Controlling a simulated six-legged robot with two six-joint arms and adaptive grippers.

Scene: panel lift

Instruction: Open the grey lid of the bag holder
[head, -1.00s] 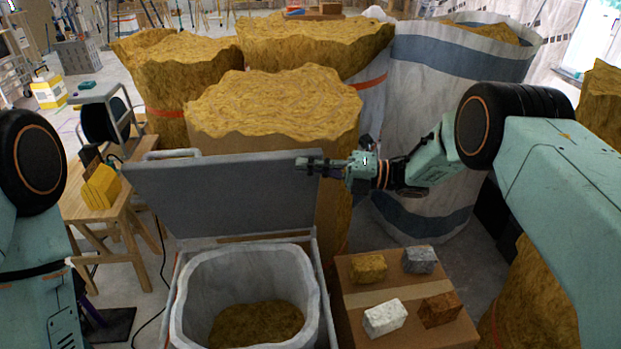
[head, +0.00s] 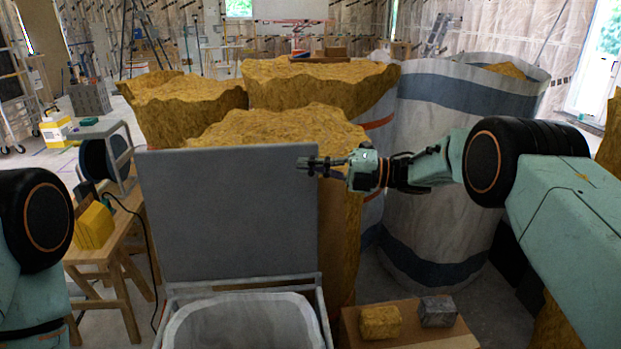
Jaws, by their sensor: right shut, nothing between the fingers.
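The grey lid (head: 228,215) stands upright at the back of the bag holder (head: 324,318), its broad face toward me. The holder is open, with a pale bag (head: 245,322) lining it; the picture's lower edge cuts off its inside. My right gripper (head: 306,166) is shut and empty. Its fingertips are at the upper right edge of the lid, overlapping it in the view; I cannot tell if they touch it. My left arm shows at the left edge, but its gripper is out of view.
A cardboard box (head: 415,337) with blocks on top stands right of the holder. Large sacks of yellow-brown material (head: 278,126) and a tall white-and-blue bag (head: 440,205) stand close behind the lid. A wooden bench (head: 105,250) with a yellow block (head: 93,226) is at left.

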